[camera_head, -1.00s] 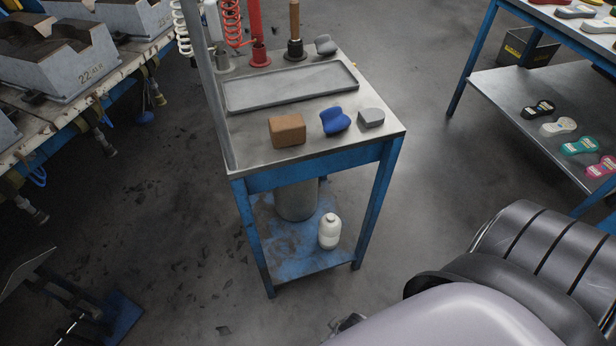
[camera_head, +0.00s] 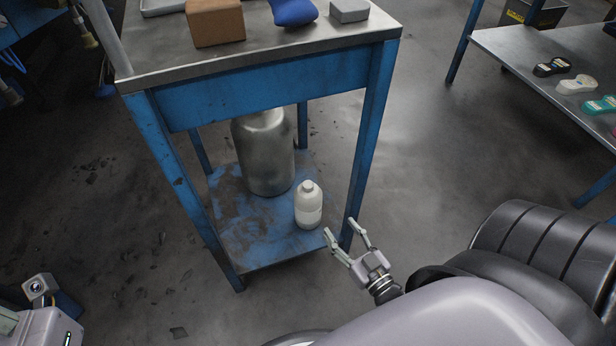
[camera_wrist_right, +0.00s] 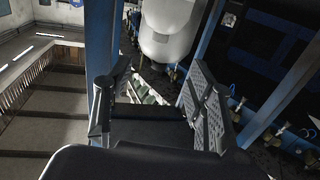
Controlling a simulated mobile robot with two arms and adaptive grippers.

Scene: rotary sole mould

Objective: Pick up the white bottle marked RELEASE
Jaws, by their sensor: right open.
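The white bottle (camera_head: 308,207) stands upright on the blue lower shelf (camera_head: 262,252) of the small table, near its front right corner. No marking on it is readable. My right gripper (camera_head: 342,228) is open and empty, just right of the bottle near the table's front right leg, with its fingers pointing up-left towards the shelf. In the right wrist view the two spread fingers (camera_wrist_right: 155,95) have nothing between their tips. A pale rounded body (camera_wrist_right: 168,32) lies beyond them; I cannot tell whether it is the bottle. My left gripper's fingers do not show.
A grey metal canister (camera_head: 264,152) stands on the shelf behind and left of the bottle. The blue front right leg (camera_head: 370,130) rises close to my right gripper. The tabletop above carries a brown block (camera_head: 215,22), a blue piece (camera_head: 293,11) and a grey piece (camera_head: 349,10).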

